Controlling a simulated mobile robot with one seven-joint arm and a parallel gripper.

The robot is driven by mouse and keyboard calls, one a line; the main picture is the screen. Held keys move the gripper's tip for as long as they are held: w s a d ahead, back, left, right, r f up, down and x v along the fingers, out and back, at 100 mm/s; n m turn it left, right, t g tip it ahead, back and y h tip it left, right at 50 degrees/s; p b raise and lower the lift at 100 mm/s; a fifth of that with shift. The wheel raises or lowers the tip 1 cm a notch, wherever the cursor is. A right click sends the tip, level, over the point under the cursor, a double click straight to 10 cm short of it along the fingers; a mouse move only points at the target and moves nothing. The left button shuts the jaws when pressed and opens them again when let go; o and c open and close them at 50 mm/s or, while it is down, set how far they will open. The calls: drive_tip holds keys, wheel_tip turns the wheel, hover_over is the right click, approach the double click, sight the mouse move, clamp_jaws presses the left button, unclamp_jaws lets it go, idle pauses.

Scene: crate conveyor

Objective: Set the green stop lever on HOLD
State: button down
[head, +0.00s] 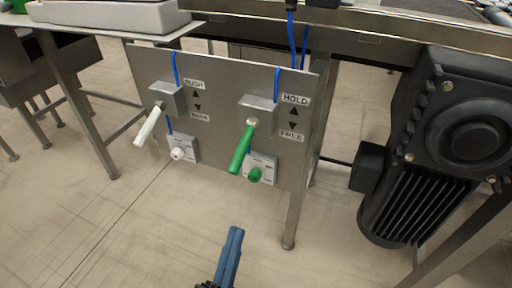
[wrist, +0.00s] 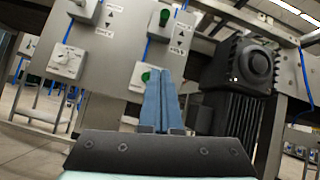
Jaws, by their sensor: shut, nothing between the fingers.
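The green stop lever (head: 242,148) is on the right half of a grey upright panel (head: 218,90). Its handle slants out and down from its pivot, on the side of the FREE label (head: 291,135). The HOLD label (head: 295,99) is above, with up and down arrows between the two. My gripper (head: 236,231) is shut and empty, low in front of the panel, below and apart from the lever. In the wrist view its blue fingers point up toward the panel and the green end of the lever (wrist: 164,18) shows near the top, partly hidden.
A white lever (head: 149,126) with its own labels is on the panel's left. A white knob (head: 178,153) and a green knob (head: 254,175) sit below the levers. A black motor (head: 420,150) stands right of the panel. The floor in front is clear.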

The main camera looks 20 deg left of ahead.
drive_tip(key=w+a+r, duration=0.1)
drive_tip(key=w+r, duration=0.5)
drive_tip(key=r, duration=0.3)
drive_tip(key=shift+r, duration=0.35)
drive_tip(key=shift+s+r+g+p, duration=0.15)
drive_tip(key=shift+r+g+p, duration=0.15)
drive_tip(key=shift+p, duration=0.45)
drive_tip(key=shift+s+r+g+p, duration=0.2)
drive_tip(key=shift+g+p, duration=0.2)
drive_tip(key=shift+p, duration=0.8)
